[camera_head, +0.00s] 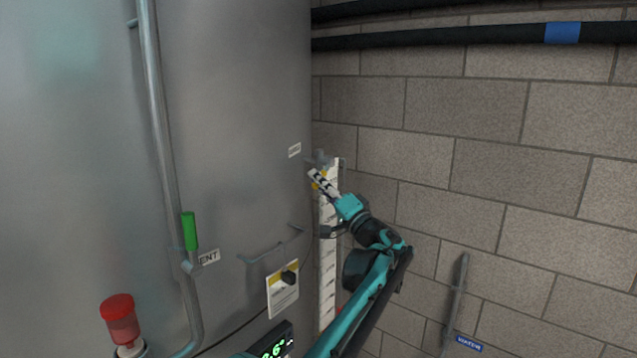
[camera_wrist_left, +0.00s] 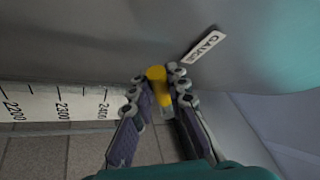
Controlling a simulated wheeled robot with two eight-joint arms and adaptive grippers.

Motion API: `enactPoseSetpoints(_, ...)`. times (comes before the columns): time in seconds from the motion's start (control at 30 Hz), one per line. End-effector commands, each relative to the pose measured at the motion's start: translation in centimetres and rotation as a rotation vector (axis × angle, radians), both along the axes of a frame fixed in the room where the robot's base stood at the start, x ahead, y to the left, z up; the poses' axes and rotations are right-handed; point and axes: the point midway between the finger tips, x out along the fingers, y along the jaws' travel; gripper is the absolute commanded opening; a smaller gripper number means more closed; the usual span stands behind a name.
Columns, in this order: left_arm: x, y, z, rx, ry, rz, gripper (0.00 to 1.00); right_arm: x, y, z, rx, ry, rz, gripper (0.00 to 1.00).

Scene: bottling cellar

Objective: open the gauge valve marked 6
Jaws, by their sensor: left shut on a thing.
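The gauge valve's yellow handle (camera_wrist_left: 157,73) shows in the left wrist view between the fingertips of my left gripper (camera_wrist_left: 159,90), which is shut on it. In the head view my left gripper (camera_head: 317,182) is at the top of the white gauge scale, with bits of yellow at its fingers; most of the handle is hidden. A small label (camera_head: 294,150) is on the tank beside it and reads GAUGE in the left wrist view (camera_wrist_left: 204,44). A dark display (camera_head: 275,345) at the bottom shows green digits, seemingly a 6. My right gripper is not in view.
The large steel tank (camera_head: 238,110) fills the left. The white scale (camera_head: 328,275) runs down beside it. A pipe with a green handle (camera_head: 189,231), a red-topped fitting (camera_head: 119,318) and a yellow-white placard (camera_head: 283,296) are nearby. A block wall (camera_head: 460,120) stands right.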

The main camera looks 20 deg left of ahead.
Motion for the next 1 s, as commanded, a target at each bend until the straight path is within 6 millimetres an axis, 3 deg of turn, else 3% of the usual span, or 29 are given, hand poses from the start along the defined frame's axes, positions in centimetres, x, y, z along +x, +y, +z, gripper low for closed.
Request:
enactPoseSetpoints(0.07, 0.0, 0.0, -0.1, -0.002, 0.001, 0.001, 0.0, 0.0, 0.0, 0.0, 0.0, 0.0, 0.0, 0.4)
enactPoseSetpoints(0.1, 0.0, 0.0, -0.1, -0.001, 0.001, 0.001, 0.2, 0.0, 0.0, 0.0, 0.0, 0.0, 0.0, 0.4)
enactPoseSetpoints(0.17, 0.0, 0.0, -0.1, -0.001, 0.001, 0.001, 0.36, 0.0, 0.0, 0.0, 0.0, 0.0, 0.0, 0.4)
enactPoseSetpoints(0.57, -0.3, -0.6, -0.3, 0.0, 0.001, -0.001, 0.37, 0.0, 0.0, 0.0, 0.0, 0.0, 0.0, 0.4)
enactPoseSetpoints(1.0, -4.6, -7.3, -3.5, -0.002, 0.001, -0.003, 0.37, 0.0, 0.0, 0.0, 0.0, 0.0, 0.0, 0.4)
